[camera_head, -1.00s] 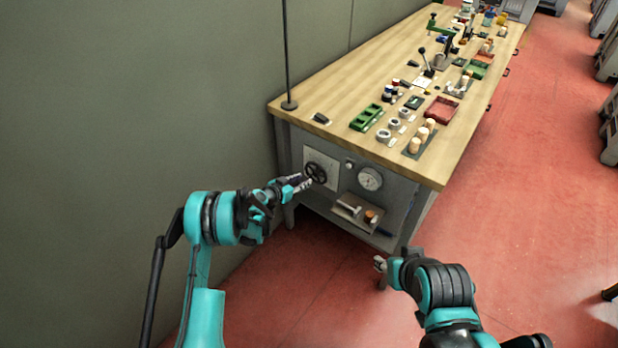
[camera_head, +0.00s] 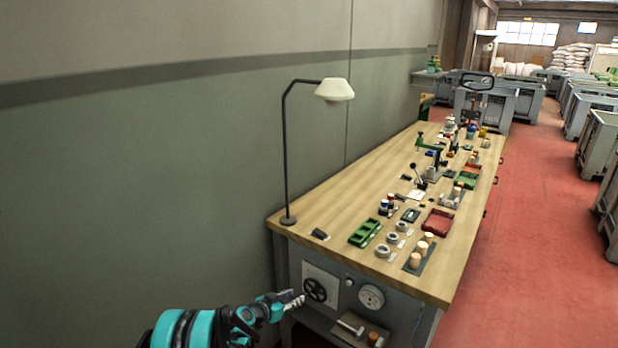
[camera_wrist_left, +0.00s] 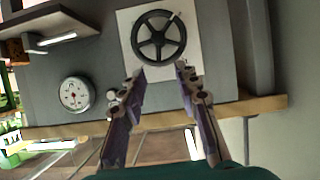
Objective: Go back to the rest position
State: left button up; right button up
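My left gripper (camera_head: 290,299) is at the bottom of the head view, in front of the workbench's end panel and close to a black handwheel (camera_head: 315,289) on a white plate. In the left wrist view my left gripper (camera_wrist_left: 161,72) shows two fingers spread apart with nothing between them. The handwheel (camera_wrist_left: 159,38) is just beyond the fingertips, and a gap seems to lie between them. My right gripper is out of view.
The wooden workbench (camera_head: 330,205) carries a lamp (camera_head: 335,90), green tray (camera_head: 365,232), red tray (camera_head: 437,222) and several corks. A gauge (camera_head: 371,297) and small shelf (camera_head: 355,330) are on its end.

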pick_arm(q)
jog(key=s+a+r+n+g+y, duration=0.1)
jog(key=s+a+r+y, duration=0.1)
jog(key=s+r, duration=0.7)
jog(key=s+a+r+n+g+y, duration=0.1)
jog(key=s+a+r+n, duration=0.1)
jog(key=s+r, duration=0.7)
jog(key=s+a+n+y, duration=0.2)
jog(key=s+a, duration=0.1)
jog(key=s, duration=0.9)
jog(key=s+a+n+g+y, duration=0.1)
jog(key=s+a, duration=0.3)
jog(key=s, duration=0.8)
jog(key=shift+s+r+n+g+y, duration=0.3)
jog(key=shift+r+n+y, duration=0.1)
jog(key=shift+y, duration=0.4)
